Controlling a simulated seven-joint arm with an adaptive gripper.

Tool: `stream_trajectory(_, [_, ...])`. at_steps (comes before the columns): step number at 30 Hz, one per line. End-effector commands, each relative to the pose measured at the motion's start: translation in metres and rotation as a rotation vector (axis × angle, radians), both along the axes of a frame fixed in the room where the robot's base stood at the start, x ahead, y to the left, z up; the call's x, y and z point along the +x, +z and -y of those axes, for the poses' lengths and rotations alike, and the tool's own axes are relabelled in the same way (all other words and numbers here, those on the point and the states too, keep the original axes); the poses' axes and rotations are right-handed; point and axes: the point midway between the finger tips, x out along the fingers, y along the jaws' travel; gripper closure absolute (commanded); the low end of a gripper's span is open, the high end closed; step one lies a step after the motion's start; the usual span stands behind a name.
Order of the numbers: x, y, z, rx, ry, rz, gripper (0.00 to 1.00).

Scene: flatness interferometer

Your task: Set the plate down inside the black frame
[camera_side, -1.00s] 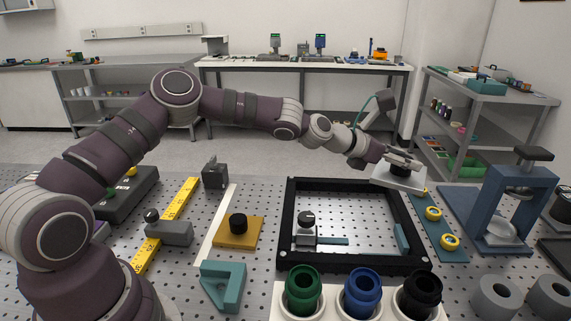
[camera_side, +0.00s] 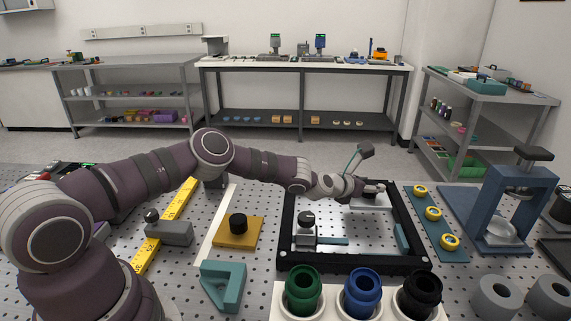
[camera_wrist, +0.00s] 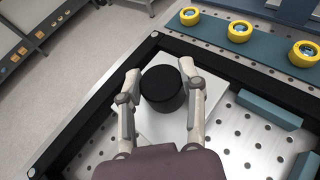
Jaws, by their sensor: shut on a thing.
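The plate (camera_side: 371,203) is a light grey square with a black knob (camera_wrist: 163,88) on top. My gripper (camera_side: 371,187) is shut on the knob, with one finger on each side of it in the wrist view. The black frame (camera_side: 287,225) is a large square rim lying on the perforated table. The plate is within the frame's outline, near its far right corner. In the wrist view the plate (camera_wrist: 150,122) lies inside the frame's bars (camera_wrist: 88,100). I cannot tell whether the plate touches the table.
Inside the frame are a grey block with a black knob (camera_side: 306,233) and teal bars (camera_side: 402,238). A teal strip with yellow rings (camera_side: 433,213) lies right of the frame. Green, blue and black cups (camera_side: 362,292) stand in front. A blue press (camera_side: 517,205) stands at right.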

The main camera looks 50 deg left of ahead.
Motion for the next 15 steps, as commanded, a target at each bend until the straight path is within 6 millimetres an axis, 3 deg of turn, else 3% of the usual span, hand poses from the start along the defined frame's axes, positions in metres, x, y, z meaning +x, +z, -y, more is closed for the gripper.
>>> stream_trajectory(3, [-0.001, -0.026, 0.0, 0.001, 0.001, -0.002, 1.0])
stream_trajectory(6, [0.0, -0.039, 0.0, 0.001, 0.0, -0.001, 1.0])
stream_trajectory(15, [0.0, -0.042, 0.0, 0.0, -0.001, 0.002, 1.0])
